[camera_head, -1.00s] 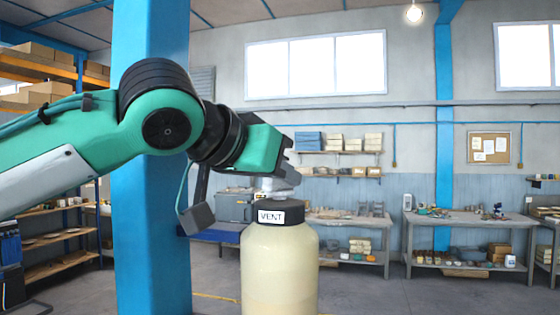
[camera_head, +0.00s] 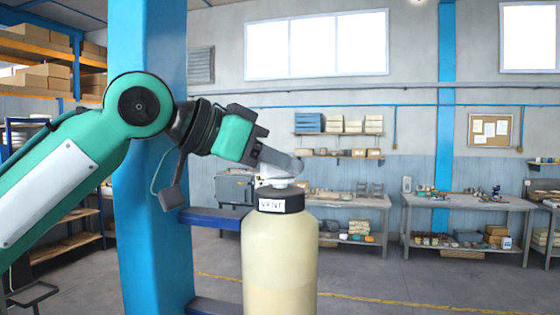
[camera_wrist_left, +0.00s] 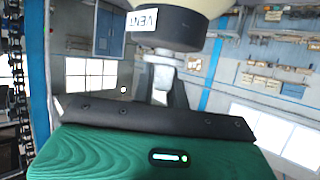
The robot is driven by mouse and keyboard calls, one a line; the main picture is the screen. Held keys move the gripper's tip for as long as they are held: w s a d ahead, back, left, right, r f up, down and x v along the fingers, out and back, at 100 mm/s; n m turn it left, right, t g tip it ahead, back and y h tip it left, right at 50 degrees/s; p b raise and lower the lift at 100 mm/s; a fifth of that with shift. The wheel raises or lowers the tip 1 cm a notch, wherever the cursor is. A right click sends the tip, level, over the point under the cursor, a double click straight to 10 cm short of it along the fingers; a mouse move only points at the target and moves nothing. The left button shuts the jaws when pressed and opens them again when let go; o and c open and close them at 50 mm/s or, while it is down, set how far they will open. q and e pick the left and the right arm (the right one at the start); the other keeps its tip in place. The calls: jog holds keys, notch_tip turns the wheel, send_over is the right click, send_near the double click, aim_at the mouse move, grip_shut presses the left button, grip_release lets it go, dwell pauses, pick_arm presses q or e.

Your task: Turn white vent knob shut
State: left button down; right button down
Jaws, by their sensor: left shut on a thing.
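A cream bottle (camera_head: 280,260) stands upright with a black cap (camera_head: 297,202) that bears a white label. The label reads VENT in the left wrist view (camera_wrist_left: 142,20). The white vent knob (camera_head: 277,184) sits on top of the cap and is mostly covered by my fingers. In the left wrist view a pale part of the knob (camera_wrist_left: 165,60) shows between the cap and my fingers. My left gripper (camera_head: 288,172) comes down at a slant from the upper left and is shut on the knob. My right gripper is not in view.
A blue column (camera_head: 150,240) stands behind my left arm, with blue bars reaching from it towards the bottle. Workbenches (camera_head: 465,203) and wall shelves are far back. The space right of the bottle is clear.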

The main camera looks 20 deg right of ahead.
pick_arm(q)
jog(key=c, duration=1.4)
grip_release()
jog(key=shift+r, duration=0.1)
notch_tip(320, 180, up, 8)
jog(key=shift+f+b, duration=0.15)
jog(key=shift+b, duration=1.1)
notch_tip(320, 180, up, 12)
jog(key=shift+c, duration=0.3)
